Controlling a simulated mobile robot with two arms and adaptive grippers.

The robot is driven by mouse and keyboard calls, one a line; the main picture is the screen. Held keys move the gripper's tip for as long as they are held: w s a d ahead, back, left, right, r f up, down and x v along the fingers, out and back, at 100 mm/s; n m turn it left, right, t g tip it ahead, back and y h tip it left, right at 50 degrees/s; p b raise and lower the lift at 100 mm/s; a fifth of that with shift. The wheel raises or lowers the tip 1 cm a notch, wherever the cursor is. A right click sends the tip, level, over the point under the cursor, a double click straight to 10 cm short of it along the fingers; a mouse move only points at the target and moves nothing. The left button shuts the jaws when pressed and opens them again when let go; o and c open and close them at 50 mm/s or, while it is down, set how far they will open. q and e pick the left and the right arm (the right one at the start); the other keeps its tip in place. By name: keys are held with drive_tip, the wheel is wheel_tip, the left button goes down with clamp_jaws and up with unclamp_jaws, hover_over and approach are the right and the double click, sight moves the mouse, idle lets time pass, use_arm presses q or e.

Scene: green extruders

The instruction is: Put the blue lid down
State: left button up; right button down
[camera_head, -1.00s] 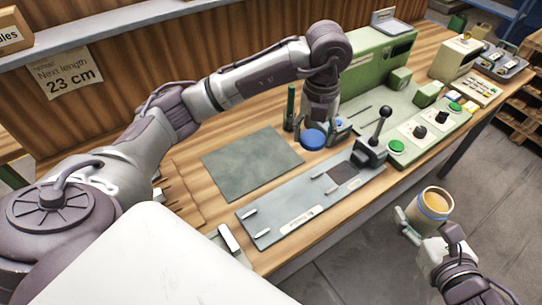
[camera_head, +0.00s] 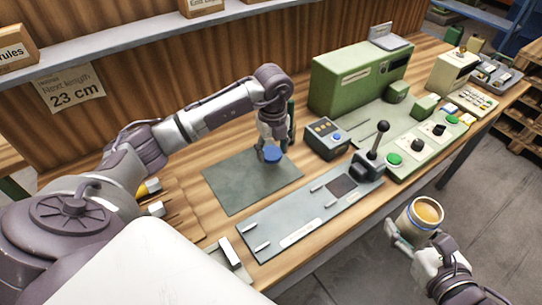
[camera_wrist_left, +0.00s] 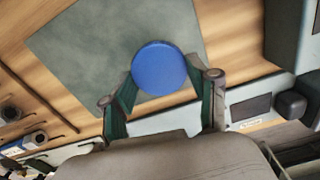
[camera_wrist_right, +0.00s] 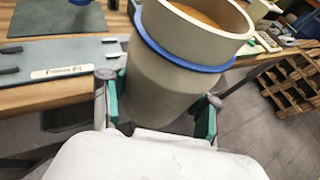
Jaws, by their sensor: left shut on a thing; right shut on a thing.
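The round blue lid (camera_head: 272,154) is in my left gripper (camera_head: 268,150), over the right part of the grey-green mat (camera_head: 240,187). In the left wrist view the lid (camera_wrist_left: 159,68) sits between the two fingers with the mat (camera_wrist_left: 85,45) behind it. I cannot tell whether the lid touches the mat. My right gripper (camera_head: 402,232) is shut on a beige jar (camera_head: 415,226) with a blue ring, out beyond the bench's front edge. In the right wrist view the jar (camera_wrist_right: 170,75) is open at the top, with tan contents.
A grey plate fixture (camera_head: 290,222) with a lever stands in front of the mat. A dark button box (camera_head: 325,138) and a green machine (camera_head: 350,75) are to the right. Most of the mat is clear. Wooden pallets (camera_head: 510,115) stand at far right.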

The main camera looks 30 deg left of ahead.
sight(271, 153)
use_arm(q)
drive_tip(key=shift+a+f, duration=0.15)
drive_tip(key=shift+a, duration=0.05)
use_arm(e)
drive_tip(key=shift+r, duration=0.15)
use_arm(q)
wheel_tip(271, 153, down, 3)
drive_tip(key=shift+f+p, duration=0.1)
drive_tip(key=shift+p, duration=0.45)
use_arm(e)
drive_tip(key=shift+r, duration=0.5)
use_arm(q)
drive_tip(key=shift+f, duration=0.4)
drive_tip(key=shift+f, duration=0.25)
use_arm(e)
drive_tip(key=shift+f, duration=0.25)
use_arm(q)
drive_tip(key=o, duration=1.3)
